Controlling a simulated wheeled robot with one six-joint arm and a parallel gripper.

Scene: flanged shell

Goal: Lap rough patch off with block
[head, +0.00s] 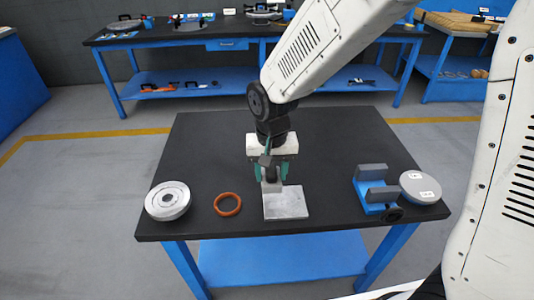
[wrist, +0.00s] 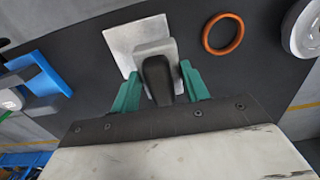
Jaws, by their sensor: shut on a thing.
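My gripper (head: 271,177), with teal fingers, is shut on the black handle of a grey block (head: 271,187). In the wrist view the gripper (wrist: 159,72) has one finger on each side of the handle, and the block (wrist: 155,48) overlaps a pale square plate (wrist: 119,40). In the head view the block is at the back left part of this plate (head: 287,205). I cannot tell whether it touches the plate. A round metal flanged part (head: 168,201) with a central hole lies at the table's left. No rough patch can be made out.
An orange ring (head: 227,204) lies between the flanged part and the plate. A blue vise-like fixture (head: 372,190) and a labelled grey disc (head: 421,187) are at the right of the black table (head: 330,150). The table's back is clear.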

